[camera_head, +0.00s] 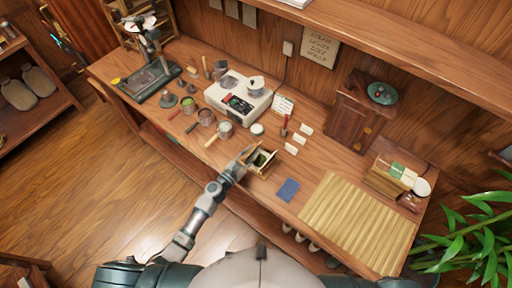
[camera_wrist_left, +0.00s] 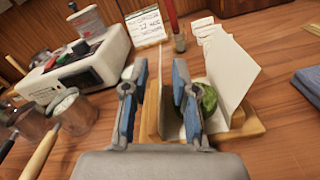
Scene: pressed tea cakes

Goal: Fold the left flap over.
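A small wooden box (camera_head: 257,171) stands near the table's front edge, with green tea (camera_head: 261,159) inside. In the left wrist view the green tea (camera_wrist_left: 208,98) shows partly behind my right-hand finger. A pale flap (camera_wrist_left: 236,72) stands up and leans outward on the right side. On the left a thin pale upright edge, seemingly the left flap (camera_wrist_left: 160,78), shows between my fingers. My left gripper (camera_head: 246,153) is over the box's left side. Its blue fingers (camera_wrist_left: 156,82) are apart, one on each side of that edge; contact cannot be told. My right gripper is not in view.
A white scale (camera_head: 238,98), cups and handled tools stand left of the box. Small cards (camera_head: 298,139) stand behind it. A blue cloth (camera_head: 288,189) and a slatted bamboo mat (camera_head: 358,222) lie to the right. A bare strip of table lies between box and cloth.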

